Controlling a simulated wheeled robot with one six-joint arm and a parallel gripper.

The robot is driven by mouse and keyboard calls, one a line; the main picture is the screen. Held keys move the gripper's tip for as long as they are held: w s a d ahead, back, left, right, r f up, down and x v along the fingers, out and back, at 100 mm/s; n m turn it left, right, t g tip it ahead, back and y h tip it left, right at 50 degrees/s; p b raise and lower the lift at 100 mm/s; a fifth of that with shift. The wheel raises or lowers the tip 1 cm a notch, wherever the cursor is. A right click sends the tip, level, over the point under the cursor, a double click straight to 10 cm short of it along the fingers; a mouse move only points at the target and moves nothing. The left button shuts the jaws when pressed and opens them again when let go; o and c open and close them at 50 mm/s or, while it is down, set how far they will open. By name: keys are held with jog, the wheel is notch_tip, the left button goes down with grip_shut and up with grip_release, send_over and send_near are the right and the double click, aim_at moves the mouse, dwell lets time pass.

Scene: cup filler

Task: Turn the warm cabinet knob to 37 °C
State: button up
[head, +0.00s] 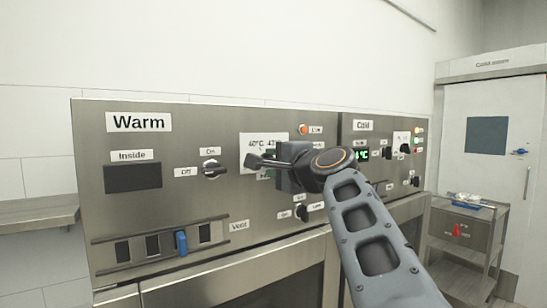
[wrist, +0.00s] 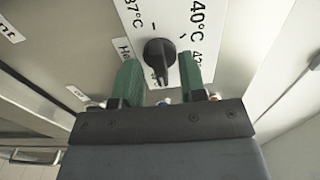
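The warm cabinet (head: 80,150) is a steel front labelled "Warm" in the head view. Its white dial plate (head: 251,143) carries temperature marks. In the wrist view, "37°C" is at upper left and "40°C" at upper right of the dial plate (wrist: 172,18). The black knob (wrist: 158,52) is at the centre of the plate there; I cannot tell its exact setting. My gripper (wrist: 158,62) is open, its two green fingers apart on either side of the knob in the picture. Contact cannot be told. In the head view, my gripper (head: 262,163) hides the knob.
On the warm panel are a dark "Inside" display (head: 133,177), an On/Off switch (head: 211,169), a blue vent slider (head: 181,243) and an orange lamp (head: 303,130). The "Cold" panel (head: 350,140) adjoins at right. A steel cart (head: 470,232) stands by the door.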

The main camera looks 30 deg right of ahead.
jog(key=shift+w, duration=0.45)
jog(key=shift+c, duration=0.3)
grip_shut()
